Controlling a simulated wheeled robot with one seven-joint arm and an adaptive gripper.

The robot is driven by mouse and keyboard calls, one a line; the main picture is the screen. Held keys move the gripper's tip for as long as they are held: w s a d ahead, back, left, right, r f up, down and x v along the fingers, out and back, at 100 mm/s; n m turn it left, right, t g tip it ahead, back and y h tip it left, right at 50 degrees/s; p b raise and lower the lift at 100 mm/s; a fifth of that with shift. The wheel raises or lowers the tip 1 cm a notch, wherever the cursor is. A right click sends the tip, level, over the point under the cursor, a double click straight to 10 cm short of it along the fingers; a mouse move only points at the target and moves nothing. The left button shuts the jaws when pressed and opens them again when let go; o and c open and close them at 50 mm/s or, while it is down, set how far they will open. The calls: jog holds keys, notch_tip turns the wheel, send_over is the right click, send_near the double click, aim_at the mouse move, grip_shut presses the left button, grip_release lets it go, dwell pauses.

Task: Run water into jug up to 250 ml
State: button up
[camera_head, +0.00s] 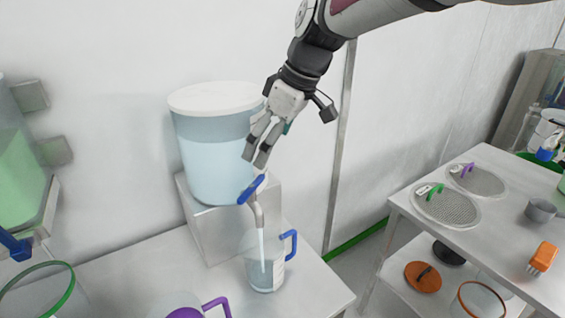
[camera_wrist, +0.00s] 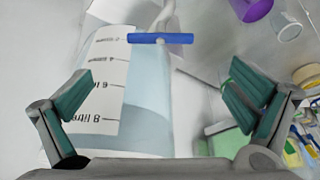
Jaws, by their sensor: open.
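The clear jug (camera_head: 278,276) with a blue handle stands upright on the bench under the tap spout (camera_head: 257,213). A stream of water (camera_head: 261,243) runs from the spout into it, and some water shows inside; its level against the marks is too small to read. The tap's blue lever (camera_head: 251,190) sits above the spout and shows crosswise in the wrist view (camera_wrist: 160,38). The water tank (camera_head: 215,160) with a white lid stands on a steel block behind. My gripper (camera_head: 256,158) is open and empty, just above the lever, apart from it.
A purple-handled vessel (camera_head: 217,305) stands left of the jug at the front. A green-liquid tank (camera_head: 20,175) with a blue tap and a green-rimmed container (camera_head: 70,300) are at far left. A second table (camera_head: 400,205) with mesh discs and an orange brush (camera_head: 542,257) is at right, across a gap.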

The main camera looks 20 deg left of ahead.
aim_at(252, 186)
jog(key=p+x, duration=0.2)
jog(key=x, duration=1.1)
jog(key=shift+f, duration=0.35)
jog(key=c, duration=0.9)
